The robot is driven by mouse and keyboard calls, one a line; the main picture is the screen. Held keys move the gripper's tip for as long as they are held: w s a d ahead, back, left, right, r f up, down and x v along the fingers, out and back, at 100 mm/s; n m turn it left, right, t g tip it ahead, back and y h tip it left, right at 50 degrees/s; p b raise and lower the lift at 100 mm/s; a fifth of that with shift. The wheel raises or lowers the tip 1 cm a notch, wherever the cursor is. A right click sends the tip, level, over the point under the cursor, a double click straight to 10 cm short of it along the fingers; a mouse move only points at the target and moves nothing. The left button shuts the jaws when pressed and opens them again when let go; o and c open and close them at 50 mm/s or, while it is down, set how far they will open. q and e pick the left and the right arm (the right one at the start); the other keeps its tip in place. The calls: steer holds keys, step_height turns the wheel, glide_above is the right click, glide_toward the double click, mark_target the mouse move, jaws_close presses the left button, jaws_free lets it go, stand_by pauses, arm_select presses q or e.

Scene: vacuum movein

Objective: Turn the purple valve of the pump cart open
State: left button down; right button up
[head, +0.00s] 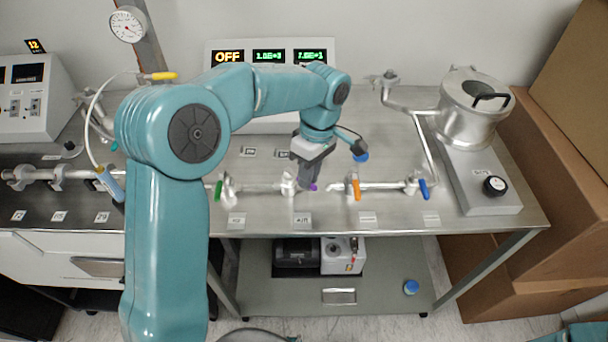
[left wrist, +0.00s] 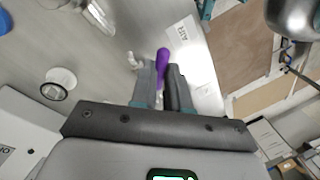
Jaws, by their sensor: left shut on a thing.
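The purple valve handle (left wrist: 163,62) is between the two fingers of my left gripper (left wrist: 166,82) in the left wrist view, and the gripper is shut on it. In the head view my left gripper (head: 311,180) reaches down onto the pipe line of the pump cart (head: 480,228). Only a small bit of the purple valve (head: 313,188) shows there, below the fingers. The valve's body (head: 289,184) is beside the gripper, and the handle's exact angle is mostly hidden. My right gripper is not in view.
On the same pipe, a green valve handle (head: 218,190) is to the left, and an orange handle (head: 356,189) and a blue handle (head: 424,189) are to the right. A metal vessel (head: 470,115) stands at the right. A display box (head: 270,48) reading OFF stands behind my arm.

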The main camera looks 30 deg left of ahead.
arm_select(q)
steer(key=shift+w+a+r+n+h+p, duration=0.1)
steer(key=shift+w+a+n+h+p, duration=0.35)
steer(key=shift+n, duration=0.85)
steer(key=shift+w+f+n+h+p, duration=0.1)
steer(key=shift+w+n+p, duration=0.15)
steer(key=shift+w+n, duration=0.8)
steer(key=shift+w+a+r+n+h+p, duration=0.1)
steer(key=shift+w+a+n+h+p, duration=0.2)
steer(key=shift+n, duration=1.25)
steer(key=shift+w, duration=0.1)
steer(key=c, duration=1.1)
jaws_free()
steer(key=shift+d, duration=0.1)
steer(key=p+v, duration=0.3)
steer(key=v, duration=1.3)
steer(key=shift+s+r, duration=0.2)
steer(key=shift+s, duration=0.05)
